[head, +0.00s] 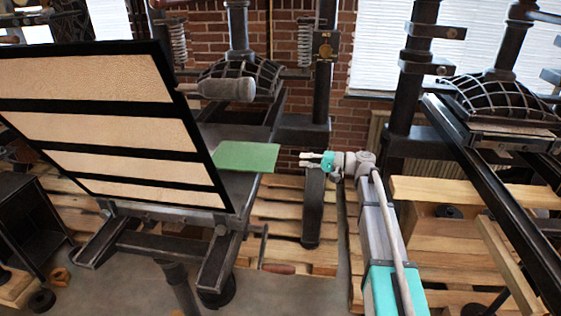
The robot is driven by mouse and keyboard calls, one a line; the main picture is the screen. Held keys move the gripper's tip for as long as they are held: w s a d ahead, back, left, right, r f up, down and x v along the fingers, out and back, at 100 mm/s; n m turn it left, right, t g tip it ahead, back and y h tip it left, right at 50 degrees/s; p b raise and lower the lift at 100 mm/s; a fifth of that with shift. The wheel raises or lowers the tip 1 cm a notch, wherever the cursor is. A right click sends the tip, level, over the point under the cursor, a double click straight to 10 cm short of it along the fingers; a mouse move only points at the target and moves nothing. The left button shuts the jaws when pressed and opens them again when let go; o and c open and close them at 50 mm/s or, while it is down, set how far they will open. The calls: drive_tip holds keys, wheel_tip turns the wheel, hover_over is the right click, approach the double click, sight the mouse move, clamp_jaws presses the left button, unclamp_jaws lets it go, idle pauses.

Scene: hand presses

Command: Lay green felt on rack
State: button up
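The green felt (246,157) is a flat sheet lying on the dark bed of the hand press (241,187). Its right corner reaches the bed's right edge, and its left end meets the raised frame in the picture. My gripper (303,159) is to the right of the felt, pointing left, with clear space between them. Its two small fingertips look apart and hold nothing. A pale wooden structure (437,190) with beams stands at the right; I cannot tell for sure whether it is the rack.
A large black frame (118,139) with pale panels stands tilted up at the left of the bed. A handle (227,89) sticks out above the felt. A second press (500,100) with long dark rails stands at the right.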

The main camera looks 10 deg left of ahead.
sight(275, 157)
drive_tip(key=shift+a, duration=0.15)
drive_tip(key=shift+w+a, duration=0.15)
drive_tip(key=shift+a, duration=4.7)
drive_tip(key=shift+c, duration=0.2)
clamp_jaws()
wheel_tip(275, 157, up, 3)
drive_tip(key=p, duration=0.3)
